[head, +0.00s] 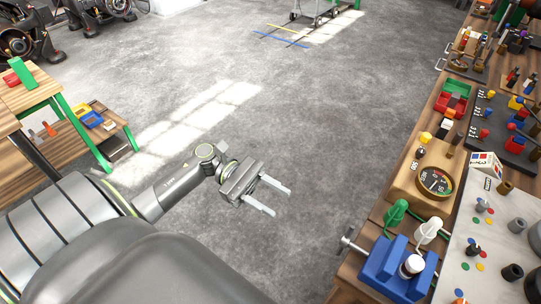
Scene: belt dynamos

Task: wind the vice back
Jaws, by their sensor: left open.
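The blue vice (384,268) stands at the near left edge of the wooden bench on the right. Its grey screw and handle (349,239) stick out past the bench edge toward the upper left. A small white cylinder with a dark top (411,266) sits at the vice's jaws; whether it is clamped I cannot tell. My left gripper (274,198) is open and empty above the grey floor, left of the bench and apart from the vice. My right gripper is not in view.
A wooden block with a round dial (435,181) and green and white bulb-shaped pieces (396,213) stand behind the vice. A pale board (471,250) with coloured dots lies to its right. A green-legged table (75,127) stands at left. The floor between is clear.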

